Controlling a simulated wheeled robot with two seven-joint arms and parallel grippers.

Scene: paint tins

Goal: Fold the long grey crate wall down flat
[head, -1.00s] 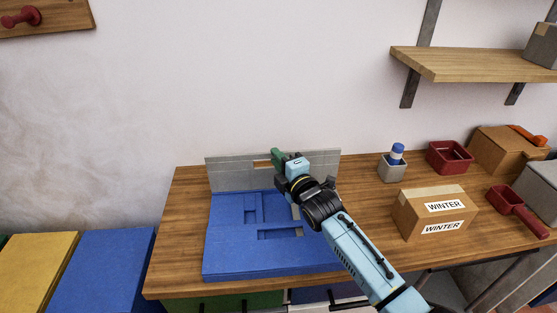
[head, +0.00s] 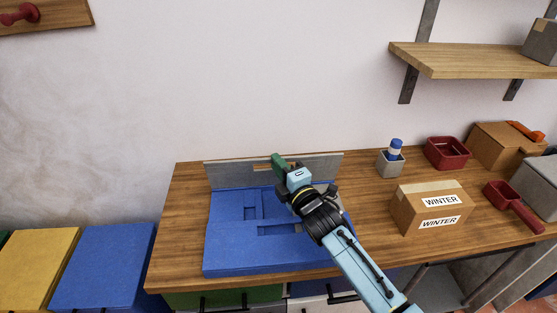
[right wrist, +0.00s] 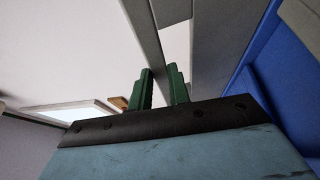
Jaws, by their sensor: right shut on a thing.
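The long grey crate wall (head: 232,174) stands along the back edge of the blue crate (head: 235,245). It looks tilted somewhat forward over the crate rather than flat. The other blue panels lie folded low. My right gripper (head: 279,161) is at the middle of the grey wall's top edge, its green fingers shut on it. In the right wrist view, the grey wall (right wrist: 148,40) runs between the two green fingertips (right wrist: 162,88), beside its slot. My right forearm hides the crate's right part. My left gripper is not in view.
A cardboard box marked WINTER (head: 432,212) stands right of my right arm. Bare wood (head: 182,215) lies left of the crate.

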